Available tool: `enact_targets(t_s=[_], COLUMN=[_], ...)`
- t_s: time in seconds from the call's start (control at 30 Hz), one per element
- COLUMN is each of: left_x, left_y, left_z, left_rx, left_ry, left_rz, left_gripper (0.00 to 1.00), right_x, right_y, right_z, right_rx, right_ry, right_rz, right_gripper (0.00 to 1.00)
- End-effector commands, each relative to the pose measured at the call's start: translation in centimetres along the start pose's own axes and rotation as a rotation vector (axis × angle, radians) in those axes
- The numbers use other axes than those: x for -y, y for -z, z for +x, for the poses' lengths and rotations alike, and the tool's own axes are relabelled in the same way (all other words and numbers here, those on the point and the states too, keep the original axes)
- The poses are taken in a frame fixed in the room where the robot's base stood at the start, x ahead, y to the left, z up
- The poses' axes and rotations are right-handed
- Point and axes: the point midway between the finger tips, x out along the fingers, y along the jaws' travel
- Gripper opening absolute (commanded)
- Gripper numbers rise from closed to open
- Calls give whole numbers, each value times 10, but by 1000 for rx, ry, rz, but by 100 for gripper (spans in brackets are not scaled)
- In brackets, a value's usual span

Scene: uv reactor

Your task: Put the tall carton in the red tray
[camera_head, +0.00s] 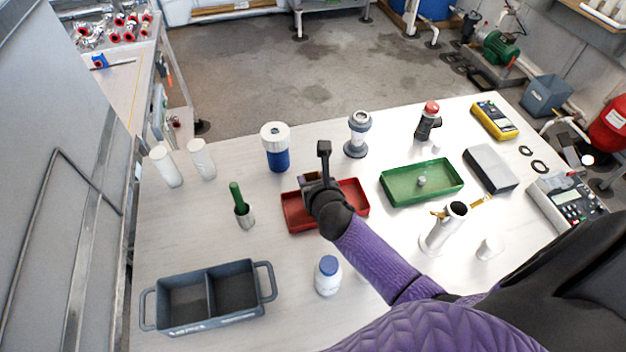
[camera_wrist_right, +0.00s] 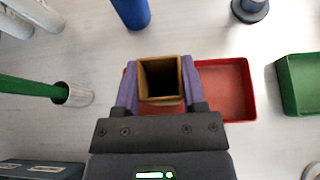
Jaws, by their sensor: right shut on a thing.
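My right gripper (camera_head: 318,182) is over the left half of the red tray (camera_head: 353,194). In the right wrist view, the purple fingers of this gripper (camera_wrist_right: 160,85) are shut on the tall carton (camera_wrist_right: 161,100), a brown square box with an open top. It is held upright, with the red tray (camera_wrist_right: 232,88) below and to its right. In the head view the gripper hides most of the carton. I cannot tell whether its bottom touches the tray floor. My left gripper is not in view.
A green tray (camera_head: 400,193) stands right of the red tray. A blue-and-white cylinder (camera_head: 277,155) and a grey fitting (camera_head: 358,135) stand behind it. A metal cup (camera_head: 245,216) with a green rod is to the left. A blue-capped bottle (camera_head: 328,277) and a grey two-compartment caddy (camera_head: 172,325) are in front.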

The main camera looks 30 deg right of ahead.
Motion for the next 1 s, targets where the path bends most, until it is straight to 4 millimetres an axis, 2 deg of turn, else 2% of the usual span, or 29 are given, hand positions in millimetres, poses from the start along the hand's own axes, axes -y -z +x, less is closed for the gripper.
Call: enact_targets(t_s=[0.1, 0.13, 0.27, 0.53, 0.63, 1.0], left_x=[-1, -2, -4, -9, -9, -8], left_y=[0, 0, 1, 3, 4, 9], left_z=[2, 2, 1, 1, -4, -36], left_rx=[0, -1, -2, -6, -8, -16], left_ry=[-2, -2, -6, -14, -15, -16], left_rz=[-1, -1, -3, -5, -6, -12], left_gripper=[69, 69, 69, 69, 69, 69], right_x=[0, 0, 0, 0, 0, 0], right_y=[3, 2, 2, 1, -2, -3], right_z=[2, 1, 1, 1, -6, -94], right_rx=[0, 0, 0, 0, 0, -1], right_ry=[0, 0, 0, 0, 0, -1], right_rz=[0, 0, 0, 0, -1, -1], right_gripper=[0, 60, 87, 88, 88, 88])
